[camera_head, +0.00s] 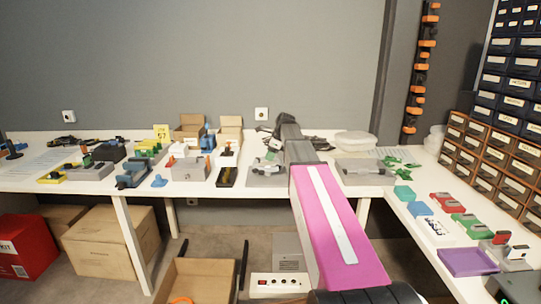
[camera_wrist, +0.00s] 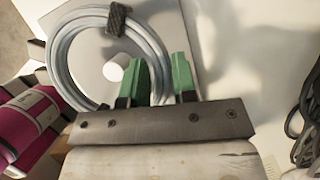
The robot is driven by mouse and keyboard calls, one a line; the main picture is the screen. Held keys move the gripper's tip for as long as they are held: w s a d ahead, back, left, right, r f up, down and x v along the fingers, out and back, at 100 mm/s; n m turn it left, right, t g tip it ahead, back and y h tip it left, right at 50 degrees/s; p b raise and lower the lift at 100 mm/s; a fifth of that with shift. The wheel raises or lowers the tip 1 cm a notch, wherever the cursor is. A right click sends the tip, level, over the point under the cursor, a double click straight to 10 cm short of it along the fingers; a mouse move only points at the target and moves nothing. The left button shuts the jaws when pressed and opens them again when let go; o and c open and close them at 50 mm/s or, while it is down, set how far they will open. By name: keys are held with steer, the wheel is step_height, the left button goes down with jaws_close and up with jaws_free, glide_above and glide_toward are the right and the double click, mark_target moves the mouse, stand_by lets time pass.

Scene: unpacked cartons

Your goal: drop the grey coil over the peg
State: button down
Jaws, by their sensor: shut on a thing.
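The grey coil (camera_wrist: 68,40) is a ring of several cable loops with a dark strap (camera_wrist: 118,19) on it, in the wrist view. A short pale peg (camera_wrist: 117,68) shows inside the ring, over a grey metal plate (camera_wrist: 188,22). I cannot tell whether the coil is above the peg or down around it. My gripper (camera_wrist: 163,72) has green fingertips and is shut on the coil's right side. In the head view my gripper (camera_head: 272,154) is small, over a grey fixture (camera_head: 266,180) on the white table; the coil is hard to make out there.
Small cardboard boxes (camera_head: 230,128) and several fixtures stand left of my gripper. Another grey fixture (camera_head: 365,172) stands to its right. Dark cables (camera_wrist: 308,125) lie at the wrist view's right edge. A purple tray (camera_head: 467,262) is on the right table.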

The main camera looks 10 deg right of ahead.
steer(key=shift+f, duration=2.05)
steer(key=c, duration=0.8)
jaws_free()
steer(key=v, duration=1)
steer(key=shift+d+r, duration=0.15)
steer(key=shift+r, duration=0.25)
